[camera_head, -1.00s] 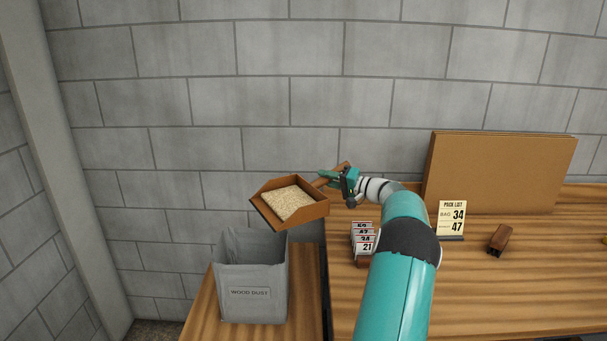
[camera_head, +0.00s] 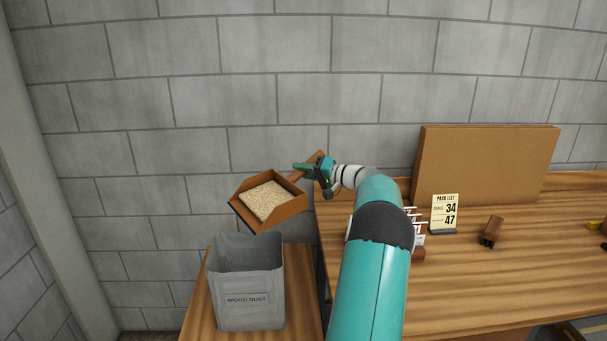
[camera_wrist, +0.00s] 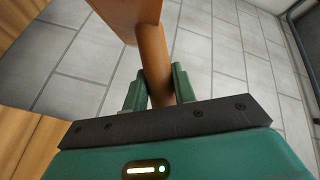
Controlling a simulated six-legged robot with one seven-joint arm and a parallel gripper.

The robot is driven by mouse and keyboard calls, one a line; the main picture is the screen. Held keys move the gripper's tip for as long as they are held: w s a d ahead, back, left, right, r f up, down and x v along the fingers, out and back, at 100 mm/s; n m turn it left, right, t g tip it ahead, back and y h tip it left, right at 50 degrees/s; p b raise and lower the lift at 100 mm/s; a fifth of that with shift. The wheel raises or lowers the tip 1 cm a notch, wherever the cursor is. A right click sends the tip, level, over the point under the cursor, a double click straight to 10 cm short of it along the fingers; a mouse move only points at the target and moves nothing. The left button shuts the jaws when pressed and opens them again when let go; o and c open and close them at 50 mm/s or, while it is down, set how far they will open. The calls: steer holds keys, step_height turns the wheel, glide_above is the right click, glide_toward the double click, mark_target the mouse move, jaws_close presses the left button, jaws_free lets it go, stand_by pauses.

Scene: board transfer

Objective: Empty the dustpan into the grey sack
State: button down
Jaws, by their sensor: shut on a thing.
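A brown dustpan (camera_head: 293,208) holds a heap of pale wood dust (camera_head: 265,201) in the head view. My gripper (camera_head: 314,170) is shut on the dustpan's handle, to the right of the pan. In the wrist view the handle (camera_wrist: 153,60) runs between my gripper's green fingers (camera_wrist: 158,88). The pan hangs in the air above the grey sack (camera_head: 249,316), near its back rim, and looks roughly level. The sack stands upright, open at the top, with a "WOOD DUST" label. Its inner bottom is hidden.
The sack stands on a lower wooden surface (camera_head: 200,318), left of a wooden bench (camera_head: 480,285). On the bench are a pack list card (camera_head: 444,212), a large brown board (camera_head: 485,165), a brush-like brown block (camera_head: 492,230) and number cards partly behind my arm. A block wall stands behind.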

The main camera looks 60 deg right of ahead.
steer(key=a+r+n, duration=0.1)
steer(key=w+a+r+n+g, duration=0.1)
steer(key=r, duration=0.1)
steer(key=shift+a+r+h, duration=0.1)
steer(key=shift+a+h, duration=0.15)
steer(key=shift+h, duration=0.05)
steer(key=w+a+r+n+g+h, duration=0.1)
steer(key=w+a+r+n+h, duration=0.1)
steer(key=a, duration=0.5)
steer(key=w+a+r+n+g+h, duration=0.1)
steer(key=w+a+r+n+g, duration=0.1)
steer(key=a, duration=0.5)
steer(key=shift+w+r+n+g+h, duration=0.3)
steer(key=shift+w+r+n+h, duration=0.1)
steer(key=shift+w+r+n, duration=0.55)
steer(key=shift+s+a, duration=0.1)
